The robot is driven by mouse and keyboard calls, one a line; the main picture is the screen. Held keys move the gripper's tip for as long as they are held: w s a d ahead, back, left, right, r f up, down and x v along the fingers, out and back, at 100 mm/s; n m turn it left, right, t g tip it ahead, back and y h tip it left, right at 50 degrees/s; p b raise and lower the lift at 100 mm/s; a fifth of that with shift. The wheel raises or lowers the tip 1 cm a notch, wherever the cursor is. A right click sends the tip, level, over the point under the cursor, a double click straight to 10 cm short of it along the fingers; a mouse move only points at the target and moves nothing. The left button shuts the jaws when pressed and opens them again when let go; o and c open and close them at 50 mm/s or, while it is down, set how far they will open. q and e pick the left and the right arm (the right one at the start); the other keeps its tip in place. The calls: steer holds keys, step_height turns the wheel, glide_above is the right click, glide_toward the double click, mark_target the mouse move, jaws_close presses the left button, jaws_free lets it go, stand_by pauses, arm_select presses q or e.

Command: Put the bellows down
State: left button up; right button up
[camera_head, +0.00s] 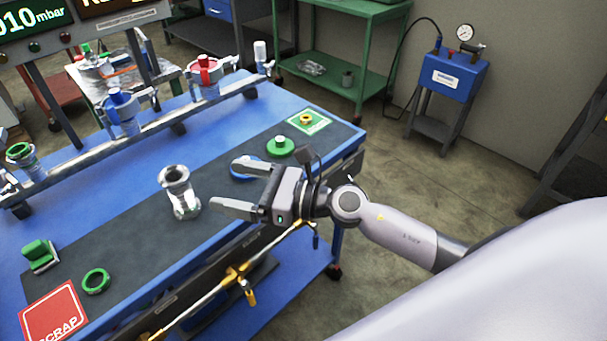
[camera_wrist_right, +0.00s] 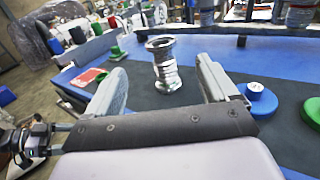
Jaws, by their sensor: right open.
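The silver metal bellows (camera_head: 181,192) stands upright on the dark mat (camera_head: 135,225) on the blue workbench. It also shows in the right wrist view (camera_wrist_right: 164,66), beyond and between the fingers. My right gripper (camera_head: 238,188) is open and empty, to the right of the bellows, with its fingers pointing toward it and a gap between. In the right wrist view the two fingers (camera_wrist_right: 160,88) are spread wide with nothing between their tips. My left gripper is not in view.
A green ring (camera_head: 95,280), a green block (camera_head: 39,254) and a red scrap plate (camera_head: 54,312) lie at left. A green knob (camera_head: 280,146), a blue disc (camera_head: 243,172) and a green pad (camera_head: 310,121) lie at right. A rail with valves (camera_head: 178,127) runs behind.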

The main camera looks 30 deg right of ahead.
steer(key=s+d+f+n+h, duration=0.5)
steer(key=s+f+n, duration=0.4)
steer(key=n, duration=0.5)
steer(key=s+d+f+n+g+h, duration=0.1)
steer(key=s+d+f+n+h, duration=0.4)
steer(key=s+f+n, duration=0.5)
step_height(320, 180, down, 4)
steer(key=n+h, duration=0.1)
steer(key=n, duration=0.3)
steer(key=shift+d+g+h, duration=0.25)
steer(key=shift+g+h, duration=0.05)
